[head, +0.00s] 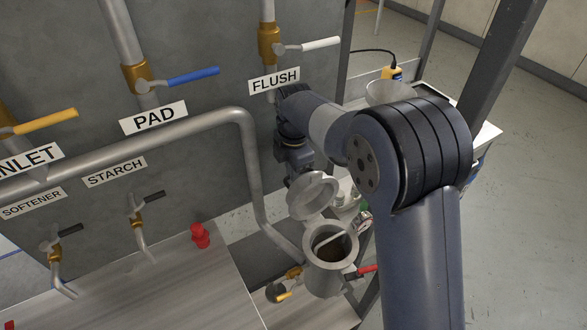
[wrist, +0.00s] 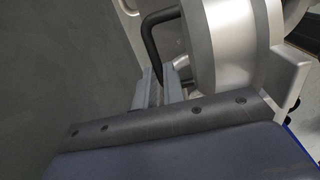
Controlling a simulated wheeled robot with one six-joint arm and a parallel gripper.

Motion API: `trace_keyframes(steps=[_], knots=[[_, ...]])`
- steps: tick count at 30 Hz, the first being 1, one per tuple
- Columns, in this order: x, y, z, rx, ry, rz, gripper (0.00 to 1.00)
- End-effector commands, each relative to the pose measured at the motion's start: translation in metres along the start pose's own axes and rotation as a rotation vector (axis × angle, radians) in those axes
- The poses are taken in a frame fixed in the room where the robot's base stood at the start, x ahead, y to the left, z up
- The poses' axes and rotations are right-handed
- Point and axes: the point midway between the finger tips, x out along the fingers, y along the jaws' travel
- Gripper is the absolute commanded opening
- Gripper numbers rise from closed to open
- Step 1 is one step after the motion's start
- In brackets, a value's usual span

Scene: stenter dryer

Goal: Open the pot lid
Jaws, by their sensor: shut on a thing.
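The pot (head: 328,272) is a grey metal vessel with its round mouth uncovered; dark contents and a pale bar show inside. Its lid (head: 313,194) is raised and tilted back behind the mouth. In the wrist view the lid (wrist: 232,50) is a large silvery round part at the upper right. A black bent handle (wrist: 150,40) runs down between my gripper fingers. My gripper (wrist: 160,86) is shut on this handle. In the head view my gripper is mostly hidden behind the lid, below my forearm.
A grey panel (head: 190,60) with valves and labelled pipes stands behind. A bent pipe (head: 252,190) runs down just left of the pot. A red-handled valve (head: 365,270) and a yellow-handled valve (head: 290,283) flank the pot. A red object (head: 200,235) stands on the bench at left.

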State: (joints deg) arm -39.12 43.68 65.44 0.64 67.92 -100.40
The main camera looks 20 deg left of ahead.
Motion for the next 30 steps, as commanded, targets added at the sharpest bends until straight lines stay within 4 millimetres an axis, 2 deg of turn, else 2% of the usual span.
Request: trace_keyframes(steps=[1,9,10,18,30], knots=[[-0.0071,0.0061,0.0001,-0.002,-0.003,0.025,0.0],[-0.0083,0.0065,0.0001,-0.003,-0.003,0.027,0.0],[-0.0084,0.0065,0.0001,-0.002,-0.003,0.027,0.11],[-0.005,0.004,0.0001,-0.001,-0.002,0.016,0.32],[-0.003,0.0024,0.0003,0.0,-0.001,0.01,0.32]])
